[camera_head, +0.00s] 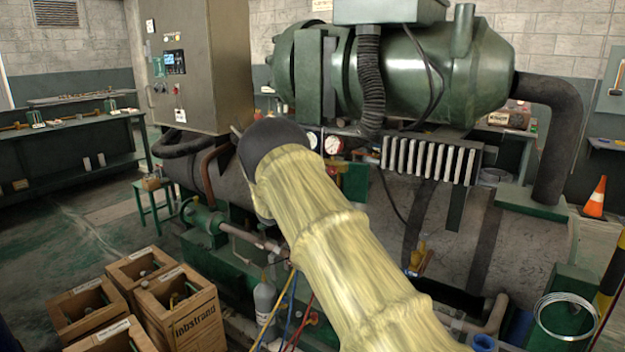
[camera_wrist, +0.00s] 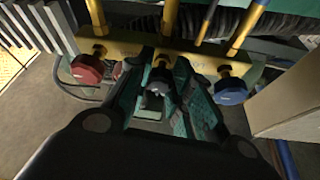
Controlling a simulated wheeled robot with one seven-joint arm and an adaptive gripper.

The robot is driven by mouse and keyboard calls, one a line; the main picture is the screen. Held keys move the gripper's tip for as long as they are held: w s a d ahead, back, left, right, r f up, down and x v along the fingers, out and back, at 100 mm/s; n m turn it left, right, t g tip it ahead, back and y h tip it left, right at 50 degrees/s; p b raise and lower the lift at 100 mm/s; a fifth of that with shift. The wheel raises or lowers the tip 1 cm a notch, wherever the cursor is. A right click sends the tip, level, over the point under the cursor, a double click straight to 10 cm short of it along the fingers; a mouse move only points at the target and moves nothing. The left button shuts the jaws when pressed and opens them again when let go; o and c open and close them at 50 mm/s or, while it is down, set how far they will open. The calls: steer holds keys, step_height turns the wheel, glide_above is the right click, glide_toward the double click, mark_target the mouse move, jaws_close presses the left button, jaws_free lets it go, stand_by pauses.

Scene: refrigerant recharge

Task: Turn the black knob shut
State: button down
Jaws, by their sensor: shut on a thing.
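In the wrist view a brass manifold (camera_wrist: 185,57) runs across the upper part. The black knob (camera_wrist: 158,86) is on its near side, between a red knob (camera_wrist: 87,70) and a blue knob (camera_wrist: 230,91). My gripper (camera_wrist: 164,88) has its teal fingers on either side of the black knob and is shut on it. The fingers cover part of the knob, so its turn position cannot be told.
In the head view two round gauges (camera_head: 333,145) show beside my arm. Yellow, blue and red hoses (camera_head: 290,312) hang near a grey cylinder (camera_head: 265,300). The large green machine (camera_head: 440,75) fills the back.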

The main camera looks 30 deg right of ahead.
steer(key=m+g+b, duration=0.2)
steer(key=m, duration=0.1)
steer(key=m+g+b, duration=0.1)
steer(key=m+b, duration=0.2)
steer(key=m, duration=0.1)
steer(key=shift+w+f+m+g, duration=0.1)
steer(key=shift+f+m+g, duration=0.05)
steer(key=shift+m+g, duration=0.2)
steer(key=shift+m+g+b, duration=0.85)
steer(key=shift+m+b, duration=0.15)
steer(key=shift+m, duration=0.75)
steer(key=shift+r, duration=0.2)
steer(key=c, duration=1.3)
jaws_free()
steer(key=shift+o, duration=0.2)
steer(key=shift+a, duration=0.1)
steer(key=w+v, duration=0.1)
steer(key=v, duration=1)
steer(key=shift+s+a, duration=0.45)
steer(key=shift+a, duration=0.05)
steer(key=shift+r, duration=0.1)
